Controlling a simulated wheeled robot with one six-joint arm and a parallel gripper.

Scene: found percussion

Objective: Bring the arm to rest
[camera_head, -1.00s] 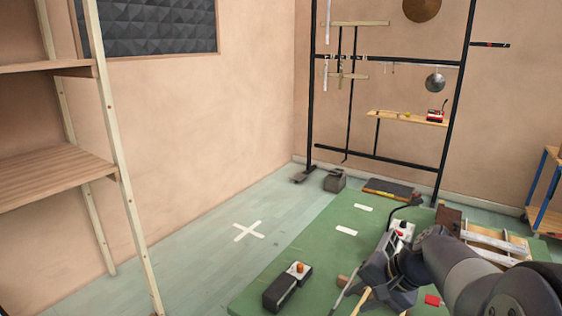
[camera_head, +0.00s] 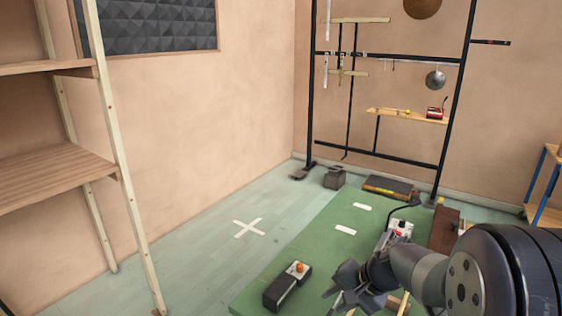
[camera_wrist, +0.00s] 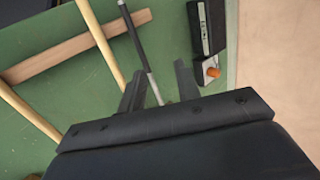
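My gripper (camera_head: 338,282) is at the lower right of the head view, dark and low over the green mat. In the wrist view its two black fingers (camera_wrist: 159,72) stand apart with nothing clasped between them. A rod with a black grip (camera_wrist: 131,30) shows between and beyond the fingers, apparently lying below. My arm reaches in from the right edge and hides part of the mat.
The green mat (camera_head: 318,245) holds a black box with an orange knob (camera_head: 280,290), pale sticks (camera_wrist: 98,35) and a brown wooden bar (camera_wrist: 60,58). A black rack (camera_head: 388,58) stands behind. Wooden shelves (camera_head: 45,180) stand left. Floor around the white cross (camera_head: 248,228) is clear.

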